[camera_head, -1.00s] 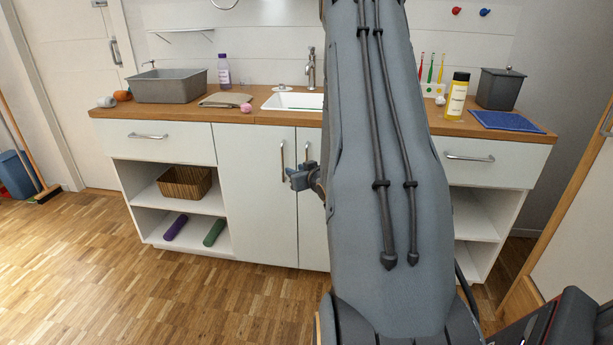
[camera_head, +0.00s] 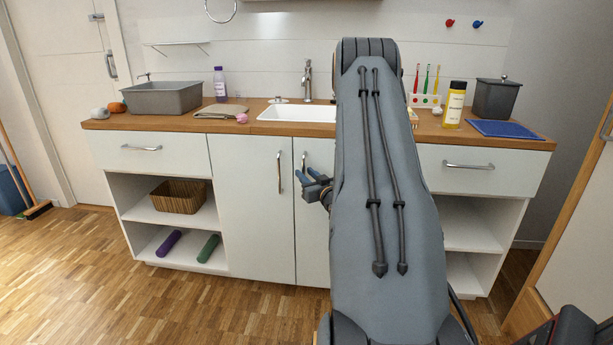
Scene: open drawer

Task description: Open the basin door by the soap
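The white left basin door (camera_head: 250,215) and right basin door (camera_head: 311,240) are below the white basin (camera_head: 297,113); both look shut. The left door has a vertical metal handle (camera_head: 279,172) near its right edge. The right door's handle (camera_head: 304,162) is close beside it, its lower end near my gripper. A small pink thing, likely the soap (camera_head: 242,118), lies on the counter left of the basin. I see no contact with either handle. My arm hides the right door's right part.
The wooden counter (camera_head: 150,122) bears a grey tub (camera_head: 163,97), a folded cloth (camera_head: 221,110), a yellow bottle (camera_head: 454,104) and a blue mat (camera_head: 503,129). Open shelves with a basket (camera_head: 179,196) stand left of the doors. The wooden floor (camera_head: 180,305) before the left door is clear.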

